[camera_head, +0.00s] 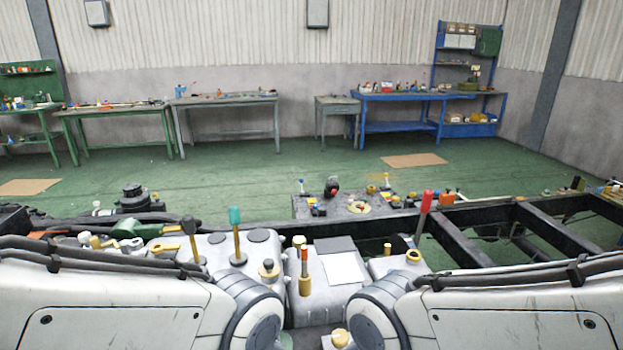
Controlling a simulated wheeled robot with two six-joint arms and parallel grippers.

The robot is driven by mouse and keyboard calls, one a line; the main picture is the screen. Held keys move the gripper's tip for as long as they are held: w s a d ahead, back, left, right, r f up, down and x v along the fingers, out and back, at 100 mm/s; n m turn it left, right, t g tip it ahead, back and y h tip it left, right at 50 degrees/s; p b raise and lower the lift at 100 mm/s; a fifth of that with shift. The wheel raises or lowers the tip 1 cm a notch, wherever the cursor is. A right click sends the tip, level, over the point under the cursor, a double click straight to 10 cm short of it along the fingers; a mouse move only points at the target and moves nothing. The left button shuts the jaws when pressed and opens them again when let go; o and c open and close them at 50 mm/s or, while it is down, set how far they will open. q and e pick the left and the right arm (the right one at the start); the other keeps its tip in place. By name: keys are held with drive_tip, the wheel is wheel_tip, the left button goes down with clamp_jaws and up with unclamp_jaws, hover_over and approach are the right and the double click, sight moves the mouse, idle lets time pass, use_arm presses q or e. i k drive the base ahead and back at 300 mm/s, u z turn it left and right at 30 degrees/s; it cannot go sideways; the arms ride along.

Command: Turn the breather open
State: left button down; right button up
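I cannot tell for sure which fitting is the breather. Several small fittings stand on the white and grey units of the chassis. A red-and-yellow fitting (305,272) stands upright at the centre. A yellow ring-like cap (413,256) sits to its right, beside a tall red-tipped lever (424,205). A teal-tipped lever (236,225) stands upright on the left. My white arm links fill the lower left and lower right. Neither gripper shows.
The black chassis frame (460,242) runs across, with open gaps at right. A grey box with several small controls (347,207) stands behind it. Black hoses and a green part (135,230) lie at left. Workbenches (225,100) line the far wall. The green floor between is mostly clear.

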sight(299, 240)
drive_tip(key=k, duration=0.5)
drive_tip(key=z, duration=1.2)
drive_tip(key=i, duration=1)
drive_tip(key=u, duration=2.35)
drive_tip(key=i, duration=0.5)
drive_tip(key=u, duration=0.05)
